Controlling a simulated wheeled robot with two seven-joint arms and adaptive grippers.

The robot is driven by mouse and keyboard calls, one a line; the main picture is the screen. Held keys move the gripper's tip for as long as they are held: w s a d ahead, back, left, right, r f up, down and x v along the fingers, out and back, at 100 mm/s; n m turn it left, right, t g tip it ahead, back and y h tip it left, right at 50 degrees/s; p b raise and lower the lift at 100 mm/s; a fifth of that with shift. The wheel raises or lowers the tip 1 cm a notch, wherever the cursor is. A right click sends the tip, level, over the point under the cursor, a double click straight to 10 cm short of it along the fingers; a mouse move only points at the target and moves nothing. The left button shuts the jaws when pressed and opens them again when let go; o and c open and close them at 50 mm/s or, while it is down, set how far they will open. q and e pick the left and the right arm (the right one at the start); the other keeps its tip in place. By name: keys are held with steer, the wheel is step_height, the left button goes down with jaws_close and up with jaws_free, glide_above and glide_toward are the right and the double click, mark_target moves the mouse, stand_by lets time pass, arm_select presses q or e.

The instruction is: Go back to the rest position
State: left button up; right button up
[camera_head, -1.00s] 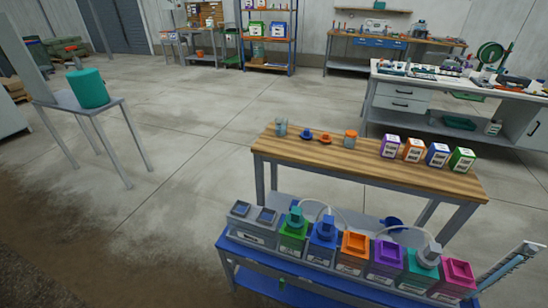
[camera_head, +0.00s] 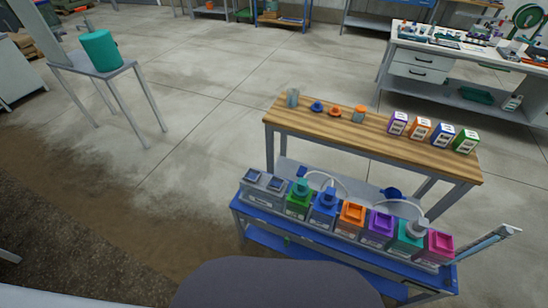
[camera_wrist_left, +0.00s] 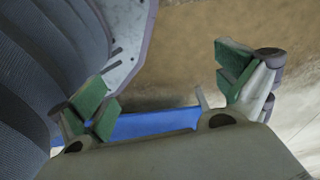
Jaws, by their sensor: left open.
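My left gripper (camera_wrist_left: 165,95) shows in the left wrist view with its two green-padded fingers wide apart and nothing between them. Behind it are brown ground and a blue strip (camera_wrist_left: 150,126), which looks like part of the blue skid. A dark ribbed part and a pale plate of mine fill the left of that view. In the head view neither gripper shows. A grey rounded part, probably mine, covers the bottom middle. The blue skid (camera_head: 300,240) with its row of coloured tanks stands in front of me.
A wooden-topped table (camera_head: 330,127) behind the skid bears small caps, jars and several labelled boxes. A small grey table (camera_head: 118,68) with a teal canister (camera_head: 101,50) stands at the left. A white workbench (camera_head: 460,62) stands at the back right. Open concrete floor (camera_head: 210,90) lies between.

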arm_select(q)
steer(key=s+a+r+p, duration=0.1)
steer(key=s+a+p, duration=0.1)
steer(key=s+p, duration=0.3)
steer(key=s+a+r+p, duration=0.2)
steer(key=s+p, duration=0.4)
steer(key=s, duration=0.2)
steer(key=shift+g, duration=0.3)
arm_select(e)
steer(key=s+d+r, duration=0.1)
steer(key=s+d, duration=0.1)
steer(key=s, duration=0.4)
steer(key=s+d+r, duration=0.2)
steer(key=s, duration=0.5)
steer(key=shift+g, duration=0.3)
